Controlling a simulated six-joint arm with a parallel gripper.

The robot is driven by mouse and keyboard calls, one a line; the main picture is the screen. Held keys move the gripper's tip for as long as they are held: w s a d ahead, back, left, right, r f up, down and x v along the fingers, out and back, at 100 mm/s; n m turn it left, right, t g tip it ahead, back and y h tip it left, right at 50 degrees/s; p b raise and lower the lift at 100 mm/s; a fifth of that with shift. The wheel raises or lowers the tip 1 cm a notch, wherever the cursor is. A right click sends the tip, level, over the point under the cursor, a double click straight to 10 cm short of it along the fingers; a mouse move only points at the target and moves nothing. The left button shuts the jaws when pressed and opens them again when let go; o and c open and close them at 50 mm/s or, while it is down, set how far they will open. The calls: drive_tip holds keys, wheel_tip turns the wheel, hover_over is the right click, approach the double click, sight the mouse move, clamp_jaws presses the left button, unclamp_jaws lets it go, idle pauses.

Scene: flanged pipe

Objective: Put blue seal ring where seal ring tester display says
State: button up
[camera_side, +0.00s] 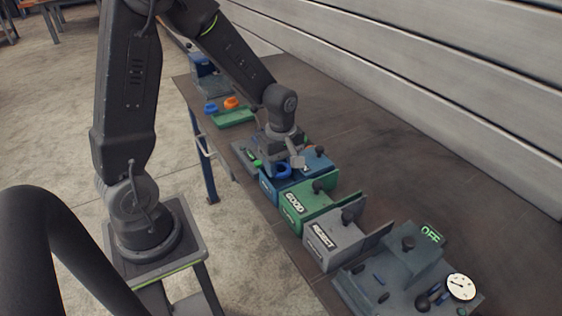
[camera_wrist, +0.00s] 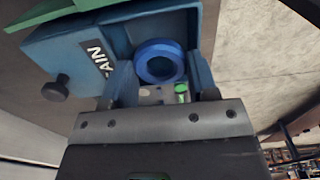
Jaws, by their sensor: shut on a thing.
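The blue seal ring (camera_wrist: 160,61) is held between the fingers of my gripper (camera_wrist: 163,80) in the wrist view. In the side view the blue ring (camera_side: 282,171) shows below my gripper (camera_side: 286,160), at the blue bin (camera_side: 268,190). The ring overlaps the blue bin (camera_wrist: 92,58) in the wrist view, whose partly visible label ends in "AIN". I cannot tell whether the ring touches the bin. The green bin (camera_side: 310,208) reads GOOD and the grey bin (camera_side: 335,240) reads REJECT. A small green display (camera_side: 432,233) reads OFF; no other display text is readable.
A grey fixture (camera_side: 385,280) with a dial gauge (camera_side: 461,287) stands at the near right. The bench right of the bins is clear.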

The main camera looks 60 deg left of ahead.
drive_tip(key=shift+f, duration=1.4)
idle(0.4)
drive_tip(key=o, duration=0.7)
drive_tip(key=shift+c, duration=1)
drive_tip(key=shift+o, duration=0.8)
